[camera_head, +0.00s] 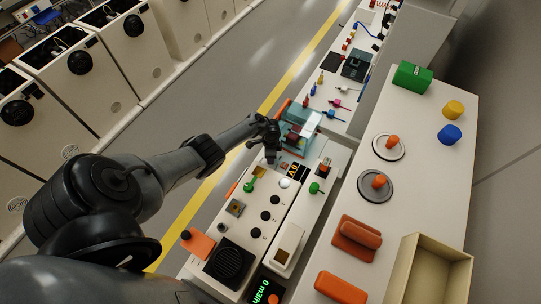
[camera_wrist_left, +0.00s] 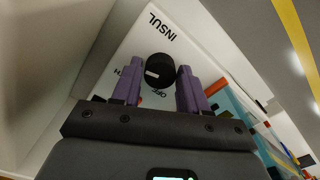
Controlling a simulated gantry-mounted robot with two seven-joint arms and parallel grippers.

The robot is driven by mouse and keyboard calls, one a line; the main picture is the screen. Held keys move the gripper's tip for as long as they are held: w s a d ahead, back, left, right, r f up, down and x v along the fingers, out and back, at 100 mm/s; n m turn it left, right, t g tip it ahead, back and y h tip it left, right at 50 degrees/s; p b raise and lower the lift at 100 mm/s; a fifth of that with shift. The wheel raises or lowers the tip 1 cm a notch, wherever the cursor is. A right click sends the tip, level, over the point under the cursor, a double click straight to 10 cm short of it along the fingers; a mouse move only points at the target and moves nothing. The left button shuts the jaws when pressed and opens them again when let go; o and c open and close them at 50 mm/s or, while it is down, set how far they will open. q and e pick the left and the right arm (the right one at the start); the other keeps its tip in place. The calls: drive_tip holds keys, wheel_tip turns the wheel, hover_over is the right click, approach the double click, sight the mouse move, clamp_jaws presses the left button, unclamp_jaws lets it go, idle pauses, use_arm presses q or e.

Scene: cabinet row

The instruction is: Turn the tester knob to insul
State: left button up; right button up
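The black tester knob (camera_wrist_left: 160,66) sits on a white panel (camera_wrist_left: 132,48) in the left wrist view. The word INSUL is printed above it, OFF below it, and a label ending in H at its lower left is partly hidden. The knob's white mark is on its lower-left side, towards that label. My left gripper (camera_wrist_left: 160,72) is open, its purple fingers on either side of the knob, with a gap visible; contact cannot be told. In the head view my left gripper (camera_head: 268,142) is beside the teal case (camera_head: 299,129); the knob is hidden there. My right gripper is not in view.
A white console (camera_head: 243,219) with several black knobs and a green-topped lever (camera_head: 250,184) lies in front of the gripper. A counter on the right holds a green box (camera_head: 411,77), red blocks and an open bin (camera_head: 432,272). The grey aisle floor is clear.

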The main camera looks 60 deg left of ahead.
use_arm(q)
drive_tip(key=shift+o, duration=1.2)
drive_tip(key=shift+r, duration=0.1)
wheel_tip(320, 180, up, 11)
drive_tip(key=p, duration=0.4)
drive_tip(key=shift+f+p, duration=0.2)
drive_tip(key=shift+p, duration=0.2)
drive_tip(key=shift+d, duration=0.1)
drive_tip(key=s+d+r+t+y+p, duration=0.15)
drive_tip(key=s+d+r, duration=0.3)
drive_tip(key=d, duration=0.55)
drive_tip(key=s+d+r+t+y+p, duration=0.1)
drive_tip(key=s+d+r+p, duration=0.3)
drive_tip(key=d, duration=0.5)
drive_tip(key=s+d+r+n+h, duration=0.1)
drive_tip(key=s+d+r, duration=0.2)
drive_tip(key=r, duration=0.2)
drive_tip(key=s+d+r+n, duration=0.1)
drive_tip(key=s+d+r, duration=0.2)
drive_tip(key=r, duration=0.3)
drive_tip(key=s+d+r+n+t+h, duration=0.1)
drive_tip(key=s+d+r+n, duration=0.1)
drive_tip(key=d+r, duration=0.2)
drive_tip(key=shift+s+r+h+p, duration=0.35)
drive_tip(key=shift+s+r, duration=0.05)
drive_tip(key=shift+r, duration=0.45)
